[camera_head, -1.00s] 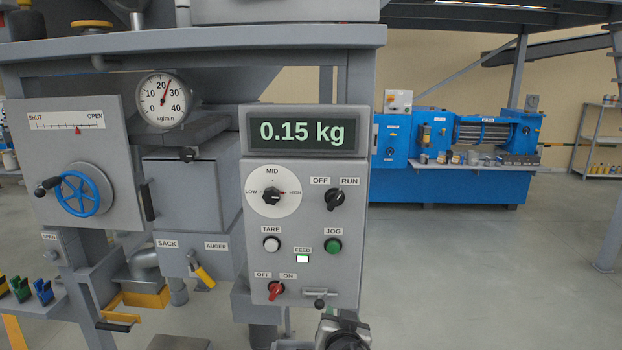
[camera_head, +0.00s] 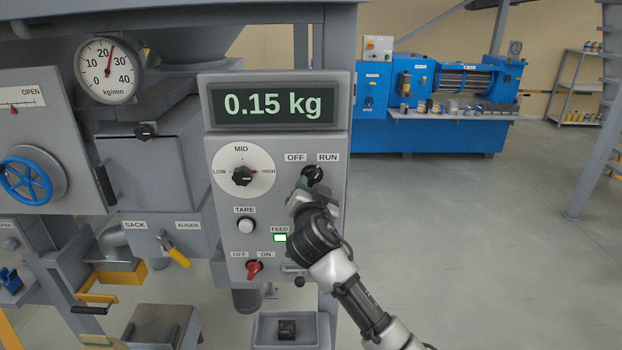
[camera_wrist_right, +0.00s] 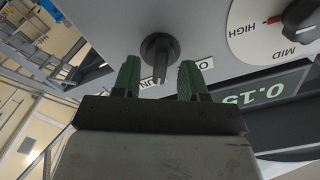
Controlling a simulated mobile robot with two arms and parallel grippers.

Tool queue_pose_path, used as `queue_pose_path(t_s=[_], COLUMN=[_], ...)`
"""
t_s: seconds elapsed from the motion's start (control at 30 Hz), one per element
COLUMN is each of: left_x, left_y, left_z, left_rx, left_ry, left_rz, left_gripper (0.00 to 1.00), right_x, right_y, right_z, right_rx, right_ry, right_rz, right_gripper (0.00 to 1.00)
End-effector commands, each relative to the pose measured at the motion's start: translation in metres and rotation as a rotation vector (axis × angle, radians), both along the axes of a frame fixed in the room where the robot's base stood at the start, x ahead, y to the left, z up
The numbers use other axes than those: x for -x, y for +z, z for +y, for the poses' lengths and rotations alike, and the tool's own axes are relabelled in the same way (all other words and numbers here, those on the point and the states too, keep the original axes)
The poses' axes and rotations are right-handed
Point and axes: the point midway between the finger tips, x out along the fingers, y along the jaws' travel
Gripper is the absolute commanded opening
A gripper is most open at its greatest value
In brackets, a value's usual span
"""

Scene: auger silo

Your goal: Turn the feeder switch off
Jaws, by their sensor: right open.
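The control panel (camera_head: 222,200) carries a black OFF/RUN knob (camera_head: 312,173) at its upper right. In the right wrist view this knob (camera_wrist_right: 160,52) points toward the partly covered RUN label. My right gripper (camera_head: 305,188) is at this knob. In the wrist view its open green fingers (camera_wrist_right: 159,72) stand on either side of the knob, with a gap each side. A red OFF/ON switch (camera_head: 254,270) sits lower on the panel, under a lit FEED lamp (camera_head: 280,238). The JOG button is hidden behind my right gripper. My left gripper is not in view.
The display (camera_head: 272,105) reads 0.15 kg. The LOW/MID/HIGH dial (camera_head: 243,174) and TARE button (camera_head: 246,226) are left of my gripper. A small lever (camera_head: 296,270) lies below it. Open floor (camera_head: 480,240) is to the right.

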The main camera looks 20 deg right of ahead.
Motion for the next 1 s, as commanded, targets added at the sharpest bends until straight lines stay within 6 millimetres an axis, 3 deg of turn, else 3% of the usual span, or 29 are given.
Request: queue_pose_path(t_s=[0.2,0.5,0.57,0.8,1.0], left_x=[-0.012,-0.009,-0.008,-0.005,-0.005], left_y=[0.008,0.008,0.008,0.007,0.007], left_z=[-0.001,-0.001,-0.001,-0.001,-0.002], left_rx=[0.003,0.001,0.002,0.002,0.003], left_ry=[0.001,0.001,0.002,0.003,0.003], left_rz=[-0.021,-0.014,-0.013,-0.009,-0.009], left_gripper=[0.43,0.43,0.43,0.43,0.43], right_x=[-0.017,-0.019,-0.019,-0.019,-0.019], right_y=[0.001,0.000,0.000,0.000,-0.001], right_z=[-0.005,-0.005,-0.005,-0.005,-0.005], right_rx=[0.001,0.000,0.000,0.000,0.006], right_ry=[0.000,0.001,0.001,0.001,0.001], right_rz=[0.000,0.000,0.000,0.000,0.002], right_gripper=[0.43,0.43,0.36,0.00,0.00])
